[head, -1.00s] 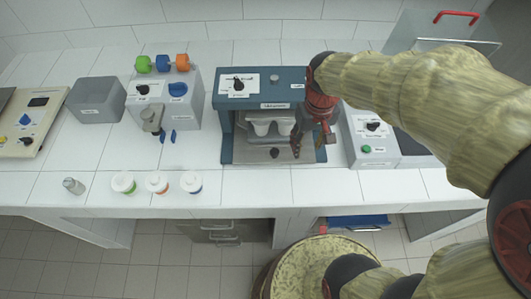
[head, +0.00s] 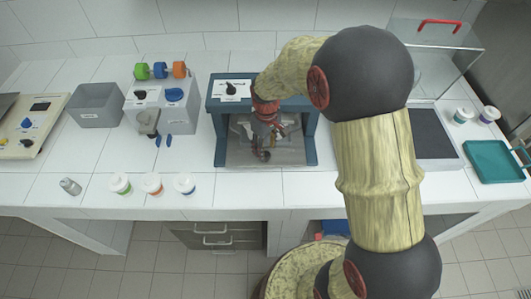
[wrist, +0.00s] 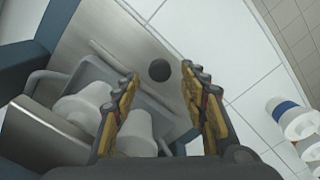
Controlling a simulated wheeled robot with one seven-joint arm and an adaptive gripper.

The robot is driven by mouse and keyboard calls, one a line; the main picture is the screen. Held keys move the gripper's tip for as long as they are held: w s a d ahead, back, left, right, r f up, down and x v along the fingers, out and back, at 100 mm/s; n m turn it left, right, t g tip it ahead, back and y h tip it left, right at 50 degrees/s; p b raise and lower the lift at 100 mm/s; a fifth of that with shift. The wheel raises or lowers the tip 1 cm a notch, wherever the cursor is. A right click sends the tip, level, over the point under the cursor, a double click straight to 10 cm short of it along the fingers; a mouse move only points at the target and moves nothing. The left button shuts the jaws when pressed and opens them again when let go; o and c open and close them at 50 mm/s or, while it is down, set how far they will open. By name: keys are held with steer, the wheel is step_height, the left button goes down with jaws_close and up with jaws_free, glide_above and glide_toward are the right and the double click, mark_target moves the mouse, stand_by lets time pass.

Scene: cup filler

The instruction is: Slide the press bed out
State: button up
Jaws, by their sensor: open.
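The blue-framed press (head: 218,145) stands on the white counter with its front open. Its metal bed (wrist: 95,25) lies low inside, and a grey tray (wrist: 92,70) there holds two white cups (wrist: 138,130). A round dark knob (wrist: 159,70) is at the bed's front; it also shows just below my gripper in the head view (head: 263,156). My gripper (head: 268,138) is open and empty in the press's front opening. In the wrist view its fingertips (wrist: 161,73) lie on either side of the knob, with gaps; I cannot tell the depth between them.
A grey dispenser (head: 178,105) and grey bin (head: 96,105) stand left of the press. A teal tray (head: 493,162) lies at far right.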

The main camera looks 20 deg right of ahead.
steer(key=shift+f, duration=1.35)
steer(key=shift+c, duration=0.8)
jaws_close()
